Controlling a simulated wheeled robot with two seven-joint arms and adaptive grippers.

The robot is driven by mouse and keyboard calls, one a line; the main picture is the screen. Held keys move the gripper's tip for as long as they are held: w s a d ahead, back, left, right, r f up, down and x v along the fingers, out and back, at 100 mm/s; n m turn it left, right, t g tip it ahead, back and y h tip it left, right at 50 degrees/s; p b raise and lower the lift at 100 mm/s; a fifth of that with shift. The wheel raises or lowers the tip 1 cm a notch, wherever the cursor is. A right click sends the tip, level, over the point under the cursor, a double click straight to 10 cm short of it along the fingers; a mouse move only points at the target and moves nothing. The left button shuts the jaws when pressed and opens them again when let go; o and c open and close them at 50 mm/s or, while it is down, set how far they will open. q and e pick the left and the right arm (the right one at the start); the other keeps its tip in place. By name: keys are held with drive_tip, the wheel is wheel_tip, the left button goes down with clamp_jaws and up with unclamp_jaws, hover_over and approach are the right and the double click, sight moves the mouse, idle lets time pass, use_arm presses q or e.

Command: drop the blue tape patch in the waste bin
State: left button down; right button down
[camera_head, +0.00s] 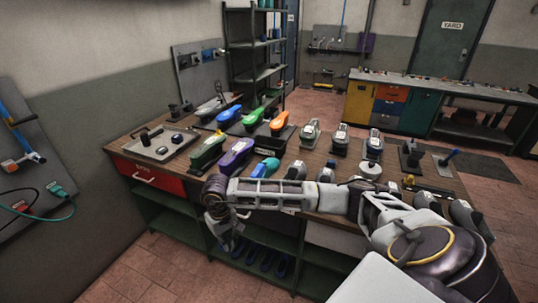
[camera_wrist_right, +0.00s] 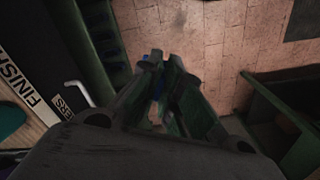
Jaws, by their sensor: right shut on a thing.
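My right gripper (camera_head: 226,240) hangs in front of the workbench's front edge, low and pointing down. In the right wrist view my right gripper (camera_wrist_right: 160,78) has its fingers close together, with a small sliver of blue (camera_wrist_right: 158,84) between them. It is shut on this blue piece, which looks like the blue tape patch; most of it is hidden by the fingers. Brick floor shows beyond the fingertips. A dark green open-sided box (camera_wrist_right: 285,112) stands at the right of the wrist view; I cannot tell if it is the waste bin. My left gripper is not in view.
The workbench (camera_head: 120,150) carries several shoes and lasts, tools and trays. Its red drawer (camera_head: 150,178) and green lower shelves with dark blue shoes (camera_head: 265,262) are close to the gripper. Open brick floor (camera_head: 150,270) lies in front of the bench.

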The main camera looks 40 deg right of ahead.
drive_tip(key=shift+s, duration=0.1)
drive_tip(key=shift+f+b, duration=0.15)
drive_tip(key=shift+b, duration=0.15)
drive_tip(key=shift+w+d+f, duration=0.2)
drive_tip(key=shift+w+d, duration=0.05)
drive_tip(key=shift+d, duration=0.1)
drive_tip(key=shift+w+d+b, duration=0.3)
drive_tip(key=shift+d+b, duration=0.25)
drive_tip(key=w+d+r+m+b, duration=0.1)
drive_tip(key=d+r+m, duration=0.3)
drive_tip(key=d+m, duration=0.5)
drive_tip(key=w+d+r+m+b, duration=0.2)
drive_tip(key=d+r+m, duration=0.3)
drive_tip(key=m, duration=1.5)
drive_tip(key=w+d, duration=0.1)
drive_tip(key=d, duration=0.4)
drive_tip(key=shift+w+d+m, duration=0.15)
drive_tip(key=shift+w+m, duration=0.15)
drive_tip(key=shift+w, duration=0.05)
